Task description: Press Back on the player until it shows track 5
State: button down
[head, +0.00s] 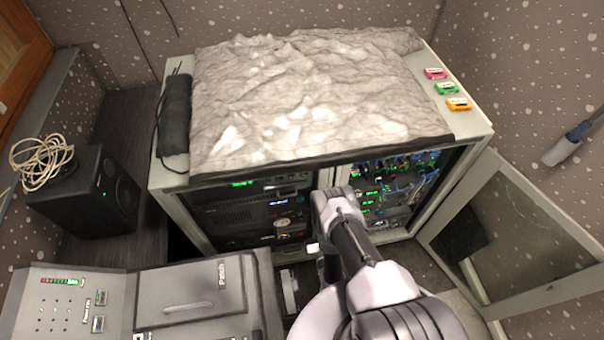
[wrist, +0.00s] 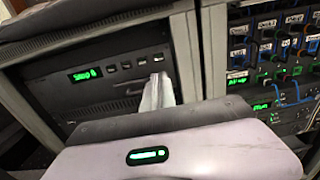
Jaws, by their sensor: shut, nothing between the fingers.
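My gripper (wrist: 157,88) is shut and empty, its pale fingers pointing at the front of a dark rack unit (wrist: 115,95) in the wrist view. That unit has a green display (wrist: 86,75), which seems to read "Snap 8", though the text is blurred. A row of several small buttons (wrist: 126,65) lies right of the display. The fingertips are just below the rightmost button (wrist: 157,57); I cannot tell whether they touch the panel. In the head view the same display (head: 240,183) glows at the upper left of the rack. No label identifies the player or Back.
The right rack bay (head: 395,190) holds cables and lit modules. A glass door (head: 520,235) stands open on the right. A grey crumpled cover (head: 300,95) lies on the cabinet. A speaker (head: 90,190) and a control desk (head: 150,300) stand on the left.

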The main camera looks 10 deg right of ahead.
jog(key=b, duration=1.1)
send_near(305, 175)
jog(key=w+b, duration=0.2)
jog(key=w, duration=0.4)
jog(key=shift+w+r+b, duration=0.15)
jog(key=shift+w+b, duration=0.15)
jog(key=shift+b, duration=0.05)
jog(key=shift+w, duration=0.15)
